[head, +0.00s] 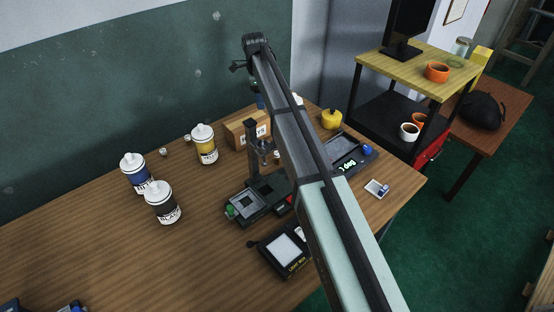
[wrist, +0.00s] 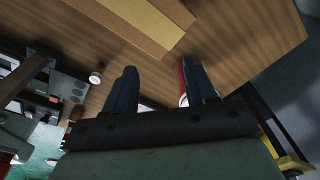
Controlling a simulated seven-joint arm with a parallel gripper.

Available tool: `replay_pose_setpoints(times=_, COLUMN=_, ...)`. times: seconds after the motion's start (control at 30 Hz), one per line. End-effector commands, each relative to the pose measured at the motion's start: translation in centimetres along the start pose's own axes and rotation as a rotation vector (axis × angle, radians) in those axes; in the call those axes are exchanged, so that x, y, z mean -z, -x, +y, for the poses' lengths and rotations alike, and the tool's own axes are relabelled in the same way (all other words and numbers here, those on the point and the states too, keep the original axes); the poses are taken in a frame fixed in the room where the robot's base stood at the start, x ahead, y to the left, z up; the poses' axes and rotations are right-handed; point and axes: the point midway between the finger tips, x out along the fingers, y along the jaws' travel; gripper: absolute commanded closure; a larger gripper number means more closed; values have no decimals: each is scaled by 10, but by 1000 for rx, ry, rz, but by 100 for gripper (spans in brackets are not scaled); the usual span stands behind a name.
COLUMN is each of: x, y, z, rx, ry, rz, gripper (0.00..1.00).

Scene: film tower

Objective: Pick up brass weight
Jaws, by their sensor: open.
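A yellow rounded thing with a small knob on top (head: 331,120) stands near the table's back right in the head view. It is the likeliest brass weight, but I cannot be sure. I cannot make it out in the wrist view. My gripper (wrist: 160,85) points down at the wooden table (wrist: 230,35) with its two dark blue fingers apart. A red and white thing (wrist: 183,85) shows beside the right finger, partly hidden. I cannot tell if they touch. In the head view my arm hides most of the gripper.
A cardboard box (head: 240,132) stands behind the black stand device (head: 268,190). Blue, black and yellow labelled bottles (head: 204,148) stand left. A cart (head: 425,68) stands right. The table's left front is mostly clear.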

Motion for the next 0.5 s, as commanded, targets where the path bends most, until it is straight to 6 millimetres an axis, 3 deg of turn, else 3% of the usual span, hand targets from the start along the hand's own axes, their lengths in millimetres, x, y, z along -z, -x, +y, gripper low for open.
replay_pose_setpoints(times=0.03, x=34, y=-3, z=19, rx=-1, ry=-31, rz=-15, gripper=44)
replay_pose_setpoints(times=0.1, x=69, y=-6, z=39, rx=1, ry=-68, rz=-42, gripper=44)
replay_pose_setpoints(times=0.2, x=103, y=-10, z=71, rx=7, ry=-121, rz=-91, gripper=44)
replay_pose_setpoints(times=0.3, x=118, y=-13, z=103, rx=14, ry=-165, rz=-142, gripper=44)
replay_pose_setpoints(times=0.5, x=111, y=-17, z=156, rx=21, ry=-239, rz=-247, gripper=44)
